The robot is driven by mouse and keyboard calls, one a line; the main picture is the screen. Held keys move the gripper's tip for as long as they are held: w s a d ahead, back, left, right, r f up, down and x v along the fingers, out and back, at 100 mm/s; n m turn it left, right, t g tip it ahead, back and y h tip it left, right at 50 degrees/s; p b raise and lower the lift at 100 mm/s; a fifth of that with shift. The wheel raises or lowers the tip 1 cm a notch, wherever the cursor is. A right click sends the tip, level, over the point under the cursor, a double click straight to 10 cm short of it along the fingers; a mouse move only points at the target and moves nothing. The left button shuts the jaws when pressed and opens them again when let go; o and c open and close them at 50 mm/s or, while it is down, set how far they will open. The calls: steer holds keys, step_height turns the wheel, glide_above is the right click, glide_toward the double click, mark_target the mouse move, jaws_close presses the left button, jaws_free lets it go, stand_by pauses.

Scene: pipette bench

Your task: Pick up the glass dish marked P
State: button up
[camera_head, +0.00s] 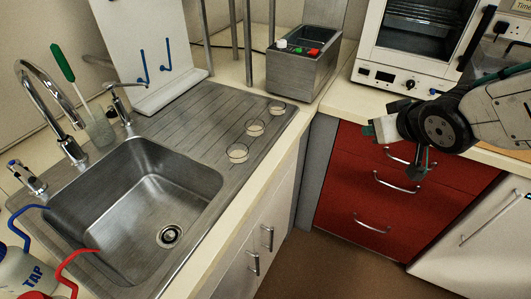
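Three small round clear glass dishes stand in a slanting row on the ridged steel draining board, right of the sink. The near dish (238,154) is closest to the basin, the middle dish (255,128) is behind it, and the far dish (277,108) is at the back near the grey box. No letter P can be read on any of them from here. My gripper (420,168) hangs in front of the red drawers at the right, well apart from the dishes. It is small and partly hidden by my wrist, so its opening cannot be judged.
The sink (130,215) with a curved tap fills the left. A grey steel box (300,72) with coloured knobs stands behind the dishes. A white oven (420,45) is at back right. Wash bottles (22,272) stand at front left. Floor is clear below the drawers.

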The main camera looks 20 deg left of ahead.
steer(key=s+a+f+n+g+y, duration=0.1)
steer(key=a+f+n+y, duration=0.1)
steer(key=a, duration=0.5)
steer(key=s+a+f+n+y, duration=0.1)
steer(key=a+f+y, duration=0.1)
steer(key=a, duration=0.4)
steer(key=n+g+y, duration=0.3)
steer(key=y, duration=0.1)
glide_toward(241, 145)
steer(key=shift+w+a+r, duration=0.1)
steer(key=shift+a+r, duration=0.1)
steer(key=shift+a, duration=0.05)
steer(key=x, duration=0.7)
steer(key=shift+a+f, duration=0.2)
steer(key=shift+f, duration=0.15)
steer(key=shift+d, duration=0.1)
jaws_close()
